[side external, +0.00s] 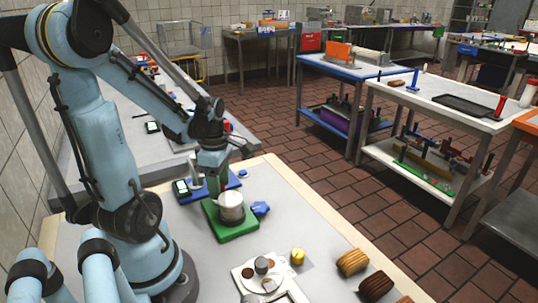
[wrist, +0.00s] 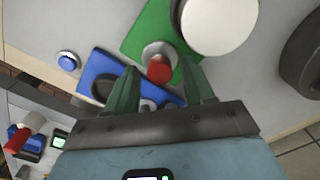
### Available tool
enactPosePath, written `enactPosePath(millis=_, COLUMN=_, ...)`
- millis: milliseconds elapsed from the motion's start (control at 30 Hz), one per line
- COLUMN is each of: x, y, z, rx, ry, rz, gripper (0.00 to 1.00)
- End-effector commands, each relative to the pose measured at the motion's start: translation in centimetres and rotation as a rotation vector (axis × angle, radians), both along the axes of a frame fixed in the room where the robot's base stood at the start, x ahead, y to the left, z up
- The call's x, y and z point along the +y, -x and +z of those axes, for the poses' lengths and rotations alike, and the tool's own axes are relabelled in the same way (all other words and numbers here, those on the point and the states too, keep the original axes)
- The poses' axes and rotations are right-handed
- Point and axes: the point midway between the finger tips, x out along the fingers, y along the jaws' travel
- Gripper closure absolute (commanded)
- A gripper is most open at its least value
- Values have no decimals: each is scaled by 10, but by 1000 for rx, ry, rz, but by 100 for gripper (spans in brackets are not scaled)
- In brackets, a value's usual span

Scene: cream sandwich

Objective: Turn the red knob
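The red knob (wrist: 159,70) sits on a short metal cylinder on a green base (wrist: 137,44) in the wrist view. My gripper (wrist: 163,72) is open, with one green finger on each side of the knob and a visible gap to both. Whether the fingertips reach down to the knob's height is hard to tell. A round white-topped pot (wrist: 218,22) stands on the same base, just beyond the right finger. In the side external view my gripper (side external: 213,184) is over the green base (side external: 238,229), behind the metal pot (side external: 231,206), and the knob is hidden.
A blue board (side external: 233,183) lies behind the green base, with a blue button (side external: 243,173) beside it. A blue knob (side external: 260,208) is right of the pot. A white plate (side external: 245,270), a yellow piece (side external: 297,256) and ridged brown pieces (side external: 352,261) lie in front.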

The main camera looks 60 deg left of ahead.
Motion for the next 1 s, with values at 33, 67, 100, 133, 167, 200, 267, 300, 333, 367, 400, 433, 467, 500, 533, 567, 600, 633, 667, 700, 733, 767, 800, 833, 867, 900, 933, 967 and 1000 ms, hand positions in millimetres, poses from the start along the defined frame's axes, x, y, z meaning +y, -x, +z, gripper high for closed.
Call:
enactPosePath(millis=33, x=0, y=0, z=0, rx=0, ry=0, rz=0, gripper=55)
enactPosePath(millis=67, x=0, y=0, z=0, rx=0, ry=0, rz=0, gripper=60)
enactPosePath(millis=100, x=0, y=0, z=0, rx=0, ry=0, rz=0, gripper=66)
enactPosePath(millis=133, x=0, y=0, z=0, rx=0, ry=0, rz=0, gripper=70)
enactPosePath(millis=167, x=0, y=0, z=0, rx=0, ry=0, rz=0, gripper=75)
enactPosePath(millis=200, x=0, y=0, z=0, rx=0, ry=0, rz=0, gripper=81)
enactPosePath(millis=267, x=0, y=0, z=0, rx=0, ry=0, rz=0, gripper=90)
enactPosePath(millis=300, x=0, y=0, z=0, rx=0, ry=0, rz=0, gripper=96)
enactPosePath(millis=333, x=0, y=0, z=0, rx=0, ry=0, rz=0, gripper=100)
enactPosePath(millis=367, x=0, y=0, z=0, rx=0, ry=0, rz=0, gripper=100)
enactPosePath(millis=400, x=0, y=0, z=0, rx=0, ry=0, rz=-1, gripper=100)
enactPosePath(millis=433, x=0, y=0, z=0, rx=0, ry=0, rz=-2, gripper=100)
enactPosePath(millis=467, x=0, y=0, z=0, rx=0, ry=0, rz=-4, gripper=100)
enactPosePath(millis=500, x=0, y=0, z=0, rx=0, ry=0, rz=-9, gripper=100)
enactPosePath(millis=533, x=0, y=0, z=0, rx=0, ry=0, rz=-14, gripper=100)
enactPosePath(millis=567, x=0, y=0, z=0, rx=0, ry=0, rz=-21, gripper=100)
enactPosePath(millis=600, x=0, y=0, z=0, rx=1, ry=1, rz=-33, gripper=100)
enactPosePath(millis=633, x=0, y=0, z=0, rx=1, ry=0, rz=-43, gripper=100)
enactPosePath(millis=667, x=0, y=0, z=0, rx=1, ry=0, rz=-56, gripper=100)
enactPosePath(millis=700, x=0, y=0, z=0, rx=1, ry=0, rz=-75, gripper=100)
enactPosePath(millis=733, x=0, y=0, z=0, rx=2, ry=1, rz=-92, gripper=100)
enactPosePath(millis=767, x=0, y=0, z=0, rx=3, ry=0, rz=-109, gripper=100)
enactPosePath(millis=800, x=0, y=0, z=0, rx=3, ry=0, rz=-135, gripper=100)
enactPosePath(millis=833, x=0, y=0, z=0, rx=3, ry=0, rz=-155, gripper=100)
enactPosePath(millis=867, x=0, y=0, z=0, rx=3, ry=0, rz=-176, gripper=100)
enactPosePath(millis=900, x=0, y=0, z=0, rx=3, ry=0, rz=-206, gripper=100)
enactPosePath(millis=933, x=0, y=0, z=0, rx=3, ry=0, rz=-228, gripper=100)
enactPosePath(millis=967, x=0, y=0, z=0, rx=3, ry=0, rz=-250, gripper=100)
enactPosePath(millis=1000, x=0, y=0, z=0, rx=3, ry=0, rz=-278, gripper=100)
